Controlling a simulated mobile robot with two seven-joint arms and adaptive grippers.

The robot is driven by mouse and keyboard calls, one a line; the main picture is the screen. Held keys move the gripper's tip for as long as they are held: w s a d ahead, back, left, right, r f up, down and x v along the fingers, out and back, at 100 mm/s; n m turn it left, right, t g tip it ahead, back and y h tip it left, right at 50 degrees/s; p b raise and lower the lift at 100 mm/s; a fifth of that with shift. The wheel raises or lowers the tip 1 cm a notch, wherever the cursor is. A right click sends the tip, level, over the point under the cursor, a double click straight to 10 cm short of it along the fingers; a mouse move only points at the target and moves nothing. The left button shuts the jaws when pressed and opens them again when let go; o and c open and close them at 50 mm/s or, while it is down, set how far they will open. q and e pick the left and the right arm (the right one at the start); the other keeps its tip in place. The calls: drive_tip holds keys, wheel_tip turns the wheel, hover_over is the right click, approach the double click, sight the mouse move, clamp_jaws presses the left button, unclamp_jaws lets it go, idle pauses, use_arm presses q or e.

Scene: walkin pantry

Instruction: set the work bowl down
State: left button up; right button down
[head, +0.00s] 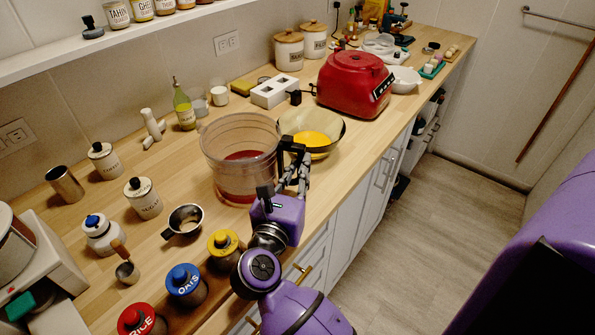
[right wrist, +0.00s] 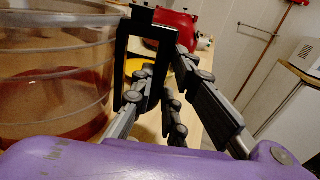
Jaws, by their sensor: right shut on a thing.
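The work bowl (head: 230,140) is a large clear tub with red contents low inside. It looks upright, over the front middle of the counter; I cannot tell whether its base touches the wood. My right gripper (head: 293,163) is shut on its black handle (head: 290,145), on the bowl's right side. In the right wrist view, the bowl (right wrist: 50,60) fills the left and the handle (right wrist: 122,55) stands between the fingers (right wrist: 160,95). My left gripper is not in view.
A glass bowl with yellow contents (head: 313,140) stands close to the right of the work bowl. Behind it is a red appliance base (head: 350,85). A small metal cup (head: 184,220) and jars with yellow (head: 223,243), blue (head: 184,280) and red lids (head: 137,320) stand toward the front left.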

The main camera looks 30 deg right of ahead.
drive_tip(key=shift+r, duration=0.15)
drive_tip(key=shift+f, duration=0.25)
drive_tip(key=c, duration=1.7)
unclamp_jaws()
drive_tip(key=shift+c, duration=0.2)
